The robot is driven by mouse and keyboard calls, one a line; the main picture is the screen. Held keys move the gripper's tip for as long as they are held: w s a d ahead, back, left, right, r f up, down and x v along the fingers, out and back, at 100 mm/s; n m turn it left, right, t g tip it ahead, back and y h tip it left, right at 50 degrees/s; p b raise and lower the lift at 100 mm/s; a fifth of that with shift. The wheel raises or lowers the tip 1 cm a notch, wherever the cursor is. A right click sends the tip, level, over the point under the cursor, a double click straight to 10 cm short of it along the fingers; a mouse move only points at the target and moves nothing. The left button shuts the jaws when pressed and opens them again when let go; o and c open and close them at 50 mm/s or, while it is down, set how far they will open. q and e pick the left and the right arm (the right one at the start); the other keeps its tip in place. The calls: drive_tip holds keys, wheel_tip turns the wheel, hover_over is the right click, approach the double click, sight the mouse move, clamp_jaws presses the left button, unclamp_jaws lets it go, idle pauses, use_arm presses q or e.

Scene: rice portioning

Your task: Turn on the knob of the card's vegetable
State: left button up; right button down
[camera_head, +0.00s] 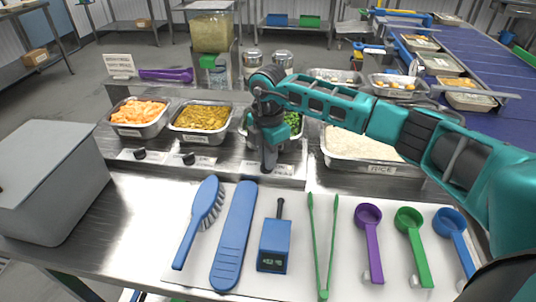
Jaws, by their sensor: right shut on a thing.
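A small white card (118,65) stands at the back left of the counter; its writing is too small to read. Three steel pans hold food: an orange one (139,113), a yellow-brown one (202,117) and a green one (293,122), partly hidden behind my right arm. Black knobs sit on the front panel below the orange pan (139,154) and the yellow-brown pan (188,158). My right gripper (268,166) points down at the panel below the green pan. It is shut on the knob there, which its fingers hide. My left gripper is not in view.
A rice pan (360,148) stands right of the green pan. A blue brush (205,215), blue thermometer (274,245), green tongs (322,250) and several scoops lie in front. A grey box (50,180) stands at left. My right arm spans the right side.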

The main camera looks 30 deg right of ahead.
idle(0.4)
drive_tip(key=c, duration=1.2)
unclamp_jaws()
wheel_tip(320, 180, up, 13)
drive_tip(key=shift+a+f, duration=0.1)
